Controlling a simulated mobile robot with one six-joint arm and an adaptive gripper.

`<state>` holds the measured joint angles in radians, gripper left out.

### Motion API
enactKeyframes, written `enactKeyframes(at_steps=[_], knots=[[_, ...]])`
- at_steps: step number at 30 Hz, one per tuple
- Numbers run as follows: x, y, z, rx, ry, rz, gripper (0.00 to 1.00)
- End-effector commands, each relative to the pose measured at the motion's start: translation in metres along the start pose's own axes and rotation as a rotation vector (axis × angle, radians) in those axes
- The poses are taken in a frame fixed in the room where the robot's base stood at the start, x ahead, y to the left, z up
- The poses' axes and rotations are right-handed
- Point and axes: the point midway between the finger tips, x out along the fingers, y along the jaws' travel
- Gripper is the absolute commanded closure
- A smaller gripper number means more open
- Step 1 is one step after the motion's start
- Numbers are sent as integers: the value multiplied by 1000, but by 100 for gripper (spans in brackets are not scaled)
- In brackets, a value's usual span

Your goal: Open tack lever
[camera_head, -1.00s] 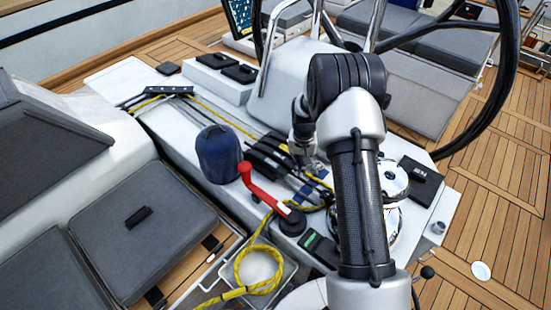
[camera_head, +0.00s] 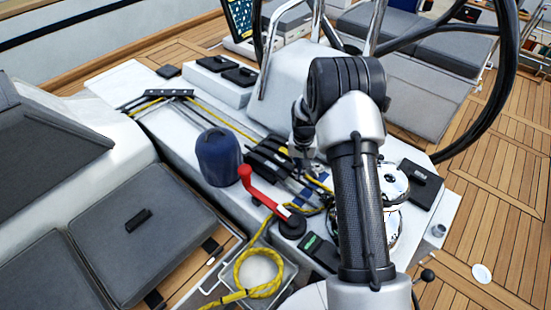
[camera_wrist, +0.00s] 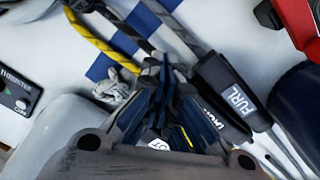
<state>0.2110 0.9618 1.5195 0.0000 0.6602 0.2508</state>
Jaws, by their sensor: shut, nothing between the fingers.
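The bank of black rope-clutch levers (camera_head: 268,154) sits on the white console, left of my gripper (camera_head: 308,168). In the wrist view the lever marked FURL (camera_wrist: 238,97) lies right of my gripper (camera_wrist: 165,75). Beside it is a black lever (camera_wrist: 213,121) with a partly covered label that looks like TACK. Another lever with white lettering (camera_wrist: 158,144) is mostly hidden behind my fingers. My gripper is shut and empty, its fingertips over the levers. Contact with a lever cannot be told.
Grey and yellow ropes (camera_wrist: 104,45) run from the levers over blue-white stripes. Chrome winches (camera_head: 393,182) are at right. A coiled yellow rope (camera_head: 258,272) hangs in front.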

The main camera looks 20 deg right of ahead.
Motion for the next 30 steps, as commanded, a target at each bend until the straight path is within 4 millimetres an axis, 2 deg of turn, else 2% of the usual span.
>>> enactKeyframes(at_steps=[30], knots=[[12,0,0,0,0,0,100]])
